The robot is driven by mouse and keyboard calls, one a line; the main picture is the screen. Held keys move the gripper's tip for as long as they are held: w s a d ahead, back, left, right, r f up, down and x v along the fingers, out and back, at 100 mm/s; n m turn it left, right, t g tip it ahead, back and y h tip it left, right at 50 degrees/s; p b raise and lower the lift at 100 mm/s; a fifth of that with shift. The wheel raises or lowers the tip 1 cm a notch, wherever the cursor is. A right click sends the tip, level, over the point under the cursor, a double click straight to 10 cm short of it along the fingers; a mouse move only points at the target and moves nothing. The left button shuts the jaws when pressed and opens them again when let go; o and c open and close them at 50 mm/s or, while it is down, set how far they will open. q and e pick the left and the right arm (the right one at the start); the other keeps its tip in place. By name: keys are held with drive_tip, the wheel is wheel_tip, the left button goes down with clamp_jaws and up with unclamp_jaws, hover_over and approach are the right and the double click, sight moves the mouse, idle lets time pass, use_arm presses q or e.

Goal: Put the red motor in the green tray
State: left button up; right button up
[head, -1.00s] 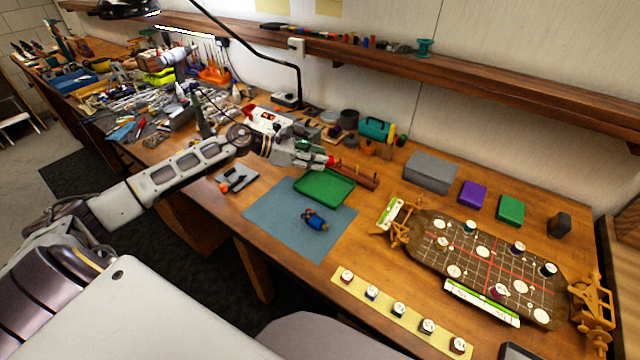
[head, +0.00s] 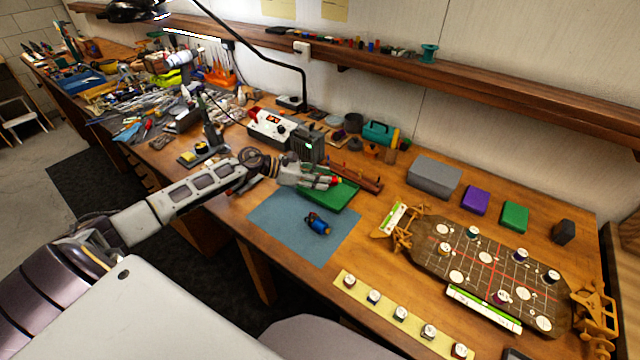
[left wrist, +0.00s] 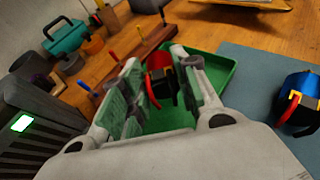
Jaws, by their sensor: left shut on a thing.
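The green tray (head: 345,195) lies at the back edge of the blue mat, and it also shows in the left wrist view (left wrist: 218,72). My left gripper (head: 328,182) is over the tray's left part. It is shut on the red motor (left wrist: 158,62), which has a black end and a red wire. The red motor also shows as a small red spot at the fingertips in the head view (head: 335,180). I cannot tell whether the motor touches the tray floor. My right gripper is not in view.
A blue motor (head: 318,224) lies on the blue mat (head: 285,235) in front of the tray. A wooden rack with screwdrivers (head: 362,178) stands behind the tray. A power supply (head: 270,128) and dark box (head: 308,146) stand behind my left gripper.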

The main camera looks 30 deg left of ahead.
use_arm(q)
drive_tip(key=shift+f, duration=1.35)
drive_tip(key=shift+f, duration=0.1)
drive_tip(key=o, duration=0.8)
drive_tip(key=shift+o, duration=0.2)
